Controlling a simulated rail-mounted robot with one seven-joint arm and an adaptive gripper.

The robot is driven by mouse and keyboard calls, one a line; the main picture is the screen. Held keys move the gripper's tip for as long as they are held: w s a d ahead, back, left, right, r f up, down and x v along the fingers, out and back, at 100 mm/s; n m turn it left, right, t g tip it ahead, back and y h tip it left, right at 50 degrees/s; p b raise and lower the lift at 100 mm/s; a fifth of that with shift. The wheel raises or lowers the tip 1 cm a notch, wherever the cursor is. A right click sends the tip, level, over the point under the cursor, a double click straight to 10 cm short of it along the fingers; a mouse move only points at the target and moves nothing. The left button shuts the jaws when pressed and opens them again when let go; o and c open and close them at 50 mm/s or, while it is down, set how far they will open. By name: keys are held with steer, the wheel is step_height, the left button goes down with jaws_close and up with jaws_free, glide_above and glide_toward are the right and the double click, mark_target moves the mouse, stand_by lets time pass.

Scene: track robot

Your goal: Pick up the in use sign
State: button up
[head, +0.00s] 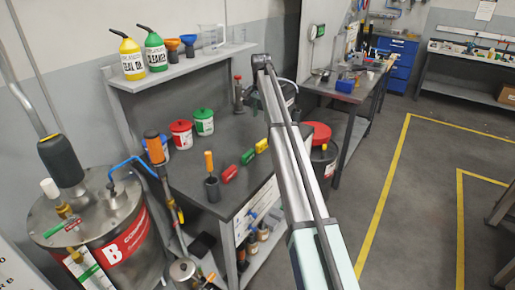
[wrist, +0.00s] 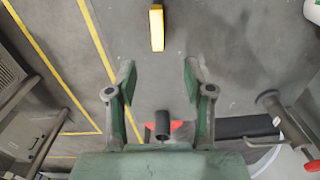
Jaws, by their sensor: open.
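Three small coloured blocks or signs lie in a row on the grey bench top: a red one (head: 230,173), a green one (head: 247,157) and a yellow one (head: 262,146). I cannot read any lettering, so I cannot tell which is the in use sign. In the wrist view a yellow piece (wrist: 157,27) lies on the grey surface, beyond my fingertips and roughly centred between them. My gripper (wrist: 160,78) is open, with its two green fingers spread and nothing between the tips. In the head view my arm hides much of the gripper.
Red (head: 181,135) and green (head: 204,122) tubs stand at the back of the bench (head: 220,205). An orange-handled tool in a dark holder (head: 211,180) stands in front. A metal drum (head: 110,230) stands left. A shelf (head: 180,68) holds yellow and green bottles. Floor is clear at right.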

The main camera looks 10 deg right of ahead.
steer(key=p, duration=0.2)
glide_toward(262, 142)
steer(key=f, duration=0.5)
steer(key=shift+w+a+f, duration=0.15)
steer(key=shift+a, duration=0.1)
steer(key=shift+d+f+p, duration=0.2)
steer(key=shift+f+p, duration=0.45)
steer(key=shift+f, duration=0.1)
steer(key=shift+d+f+p, duration=0.1)
steer(key=shift+f+p, duration=0.45)
steer(key=shift+f, duration=1.35)
jaws_close()
